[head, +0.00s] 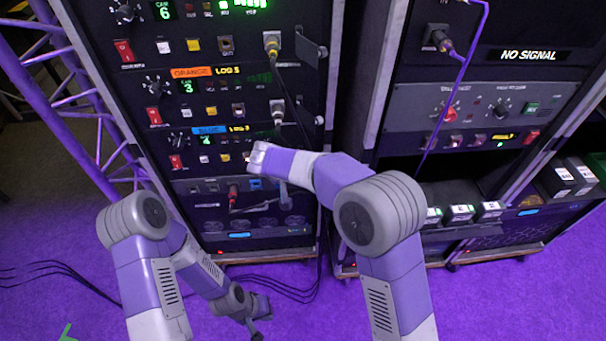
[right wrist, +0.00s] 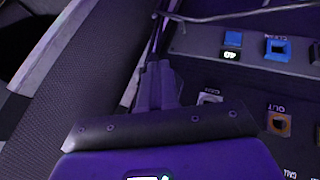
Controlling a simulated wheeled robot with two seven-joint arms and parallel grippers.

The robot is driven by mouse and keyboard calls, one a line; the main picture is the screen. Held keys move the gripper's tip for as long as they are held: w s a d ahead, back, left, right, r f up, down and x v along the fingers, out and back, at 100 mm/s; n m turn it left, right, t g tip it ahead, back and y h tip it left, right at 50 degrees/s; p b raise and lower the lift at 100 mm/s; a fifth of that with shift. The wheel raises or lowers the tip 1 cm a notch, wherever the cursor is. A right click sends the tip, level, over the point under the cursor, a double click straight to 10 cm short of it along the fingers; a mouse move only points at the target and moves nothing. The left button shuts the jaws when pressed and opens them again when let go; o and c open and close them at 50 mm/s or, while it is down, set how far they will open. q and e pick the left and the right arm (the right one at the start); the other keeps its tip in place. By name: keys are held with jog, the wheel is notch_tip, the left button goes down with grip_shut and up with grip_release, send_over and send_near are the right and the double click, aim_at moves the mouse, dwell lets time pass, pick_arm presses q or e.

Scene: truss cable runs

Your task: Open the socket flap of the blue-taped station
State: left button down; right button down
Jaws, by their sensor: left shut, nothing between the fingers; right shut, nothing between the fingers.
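The blue-taped station is a row on the left rack, marked by blue tape (head: 209,130), with a red switch (head: 176,162) and small buttons. Its right end, where the socket and flap would be, is hidden behind my right arm. My right gripper (head: 284,200) is shut and points down near the rack's right edge. My left gripper (head: 262,318) is shut and empty, low in front of the rack.
The orange-taped station (head: 191,72) is directly above, with a plugged connector (head: 277,110) and a hanging cable. Below is a grey panel with a blue button (head: 255,183). A second rack (head: 470,105) stands right. Black cables (head: 75,268) lie on the purple floor.

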pick_arm(q)
jog(key=shift+r, duration=0.1)
pick_arm(e)
jog(key=shift+w, duration=0.1)
pick_arm(q)
jog(key=shift+r+p, duration=0.25)
jog(key=shift+p, duration=0.1)
pick_arm(e)
jog(key=shift+w+a+r, duration=0.15)
jog(key=shift+w+a, duration=0.3)
jog(key=shift+w, duration=0.05)
